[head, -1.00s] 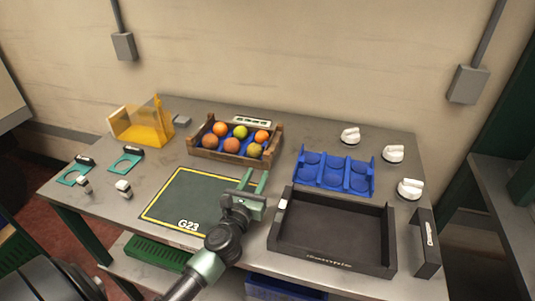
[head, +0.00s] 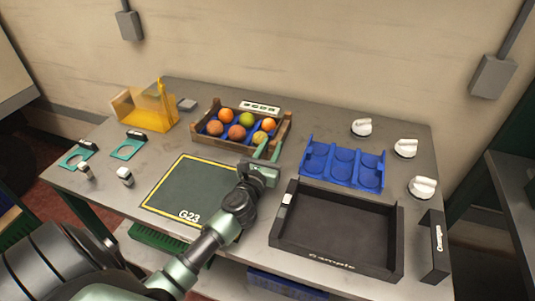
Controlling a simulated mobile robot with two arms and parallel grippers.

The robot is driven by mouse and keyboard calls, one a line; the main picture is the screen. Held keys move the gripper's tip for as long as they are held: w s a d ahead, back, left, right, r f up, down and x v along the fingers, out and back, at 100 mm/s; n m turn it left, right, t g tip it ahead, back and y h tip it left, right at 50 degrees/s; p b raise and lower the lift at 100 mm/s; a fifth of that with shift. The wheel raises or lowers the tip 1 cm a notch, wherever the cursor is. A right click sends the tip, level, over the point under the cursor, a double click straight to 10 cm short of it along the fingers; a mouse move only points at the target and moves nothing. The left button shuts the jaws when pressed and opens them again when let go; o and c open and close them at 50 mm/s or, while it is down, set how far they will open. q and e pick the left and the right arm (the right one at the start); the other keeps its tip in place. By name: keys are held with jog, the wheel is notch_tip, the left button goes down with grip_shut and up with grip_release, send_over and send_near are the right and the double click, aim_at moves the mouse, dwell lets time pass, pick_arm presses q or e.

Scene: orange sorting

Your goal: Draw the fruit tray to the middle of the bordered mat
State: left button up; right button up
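The fruit tray (head: 232,143) is a brown wooden crate with a blue insert, holding several orange and yellow-green fruits. It stands at the back middle of the table, behind the mat. The dark green mat (head: 195,187) has a yellow border and the mark G23, and it lies bare in front of the tray. My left gripper (head: 268,149) is open, its two green fingers apart at the tray's front right corner. I cannot tell whether they touch the tray. My forearm covers the mat's front right part. My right gripper is not in view.
A black open box (head: 335,264) and a blue cupped holder (head: 343,165) stand on the right. White knob-like items (head: 422,188) line the right edge. A yellow clear-sided bin (head: 146,112) and teal pieces (head: 128,146) are on the left. A small labelled panel (head: 259,108) lies behind the tray.

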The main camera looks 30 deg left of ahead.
pick_arm(q)
jog(key=shift+x, duration=2)
jog(key=shift+c, duration=0.3)
grip_shut()
jog(key=shift+d, duration=0.15)
